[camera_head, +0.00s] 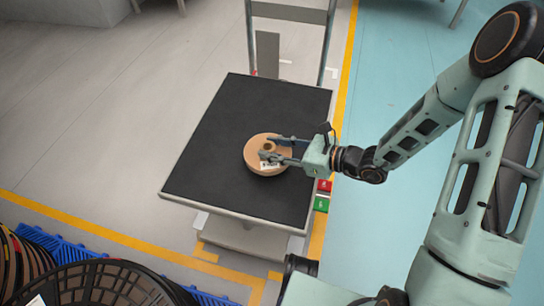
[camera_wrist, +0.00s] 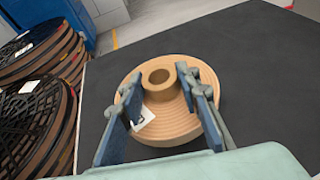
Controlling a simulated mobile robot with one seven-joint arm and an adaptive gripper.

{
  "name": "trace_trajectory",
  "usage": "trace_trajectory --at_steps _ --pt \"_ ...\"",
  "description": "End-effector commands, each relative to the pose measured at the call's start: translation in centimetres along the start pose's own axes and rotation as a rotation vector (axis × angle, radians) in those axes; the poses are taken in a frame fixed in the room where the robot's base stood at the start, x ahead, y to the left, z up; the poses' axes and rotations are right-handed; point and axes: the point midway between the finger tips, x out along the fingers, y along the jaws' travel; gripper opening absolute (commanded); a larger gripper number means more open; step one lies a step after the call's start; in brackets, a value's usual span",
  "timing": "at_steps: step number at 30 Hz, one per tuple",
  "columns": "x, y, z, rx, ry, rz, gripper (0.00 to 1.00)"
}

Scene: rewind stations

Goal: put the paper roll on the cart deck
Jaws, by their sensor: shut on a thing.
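The paper roll (camera_head: 254,153) is a tan, flat disc with a raised core and a white label. It is over the middle right of the black cart deck (camera_head: 220,150); I cannot tell whether it rests on the deck or is just above it. My gripper (camera_head: 268,149) reaches in from the right, its two blue fingers shut on the roll's core. In the wrist view the roll (camera_wrist: 180,125) lies flat, its core between the fingertips (camera_wrist: 165,85) and its label facing up. Dark deck surface (camera_wrist: 255,80) surrounds it there.
The cart's upright handle (camera_head: 290,13) stands at the deck's far end. Red and green tags (camera_head: 323,195) are at its right edge. Much of the deck is bare.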

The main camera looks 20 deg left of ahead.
Motion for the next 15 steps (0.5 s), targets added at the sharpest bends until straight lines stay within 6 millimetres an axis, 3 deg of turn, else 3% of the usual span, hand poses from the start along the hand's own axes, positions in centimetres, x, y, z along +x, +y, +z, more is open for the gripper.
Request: trace_trajectory --at_steps 5,10,15 --pt "1.0 -0.6 -0.9 0.0 -0.001 0.001 0.01" --pt "2.0 -0.7 -3.5 0.001 0.0 0.001 0.01" --pt "2.0 -0.7 -3.6 0.0 -0.001 0.0 0.01"
